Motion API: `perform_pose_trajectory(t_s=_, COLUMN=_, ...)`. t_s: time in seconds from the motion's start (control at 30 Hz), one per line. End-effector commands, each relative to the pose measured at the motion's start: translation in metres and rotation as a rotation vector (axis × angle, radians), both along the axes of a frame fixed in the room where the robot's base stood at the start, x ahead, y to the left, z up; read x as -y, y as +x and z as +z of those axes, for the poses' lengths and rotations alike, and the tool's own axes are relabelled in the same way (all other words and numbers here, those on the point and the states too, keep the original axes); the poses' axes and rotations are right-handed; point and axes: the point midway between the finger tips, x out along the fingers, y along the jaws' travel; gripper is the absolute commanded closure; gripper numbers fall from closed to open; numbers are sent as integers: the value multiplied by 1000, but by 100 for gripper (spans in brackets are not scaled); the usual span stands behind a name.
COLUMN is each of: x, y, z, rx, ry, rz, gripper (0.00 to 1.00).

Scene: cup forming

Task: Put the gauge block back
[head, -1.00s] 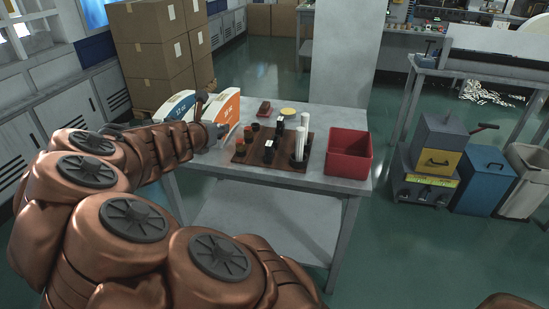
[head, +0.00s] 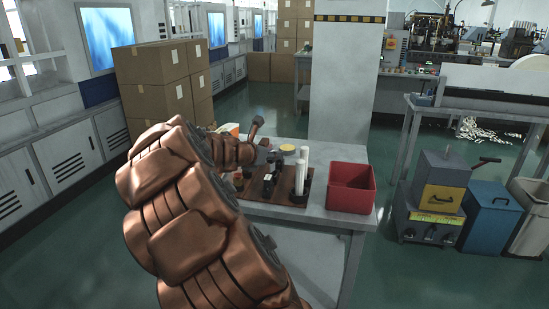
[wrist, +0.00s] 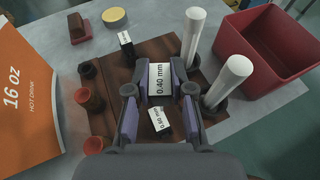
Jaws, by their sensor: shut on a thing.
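My gripper (wrist: 159,76) is shut on a gauge block (wrist: 160,84) whose white label reads 0.40 mm. Its two fingers stand on either side of the label, over the brown board (wrist: 112,66). The fingers hide the block's lower part, so I cannot tell whether it touches the board. A second labelled block (wrist: 160,121), apparently 0.60 mm, is just below it in the wrist view. A third black block (wrist: 126,43) stands on the board's upper left. In the head view, my gripper (head: 270,157) is over the board (head: 292,198), partly hidden by my arm.
Two tall white rods (wrist: 192,38) (wrist: 229,80) stand close to the right of my gripper. A red bin (head: 351,187) is further right. An orange 16 oz box (wrist: 28,95) is at left, with dark red cylinders (wrist: 92,100) between. A yellow disc (wrist: 114,18) lies behind.

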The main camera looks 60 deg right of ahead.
Motion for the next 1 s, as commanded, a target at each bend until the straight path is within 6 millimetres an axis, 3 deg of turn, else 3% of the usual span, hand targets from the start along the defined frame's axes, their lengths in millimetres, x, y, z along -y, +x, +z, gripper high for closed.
perform_pose_trajectory(t_s=0.4, x=52, y=29, z=-5, rx=1, ry=-1, rz=0, gripper=100)
perform_pose_trajectory(t_s=0.73, x=66, y=36, z=-8, rx=1, ry=1, rz=-1, gripper=100)
perform_pose_trajectory(t_s=1.0, x=66, y=36, z=-41, rx=-1, ry=-1, rz=-1, gripper=100)
